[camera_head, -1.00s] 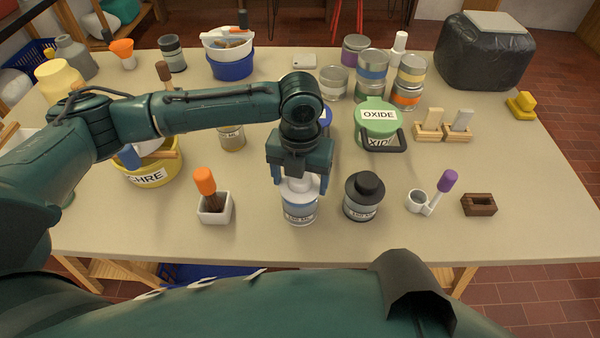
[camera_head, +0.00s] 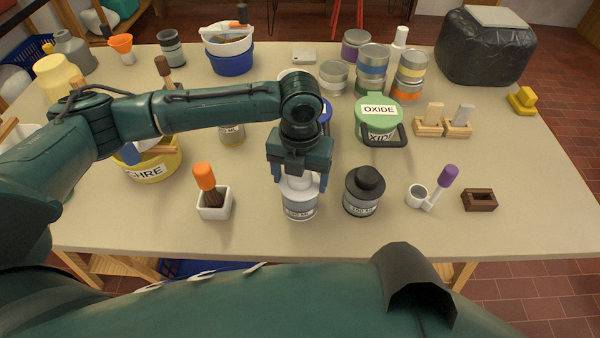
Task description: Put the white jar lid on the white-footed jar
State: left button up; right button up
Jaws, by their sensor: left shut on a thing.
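The white jar lid (camera_head: 300,183) is between the fingers of my left gripper (camera_head: 299,180), which is shut on it and points down. Directly below is a grey jar (camera_head: 299,207) with a white label, standing upright near the table's front edge. The lid appears at the jar's mouth; I cannot tell whether it is fully seated or slightly above. My gripper hides the lid's top. My right gripper is not in view.
A similar jar with a black lid (camera_head: 363,191) stands close on the right. A white pot with an orange-handled brush (camera_head: 213,205) stands on the left. Behind are a green OXIDE tub (camera_head: 378,117) and a yellow tub (camera_head: 150,170). The table's front strip is mostly clear.

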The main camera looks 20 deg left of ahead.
pick_arm(q)
jog(key=shift+f, duration=0.55)
jog(key=o, duration=1.1)
jog(key=shift+c, duration=0.2)
notch_tip(320, 180, up, 13)
jog(key=shift+s, duration=0.1)
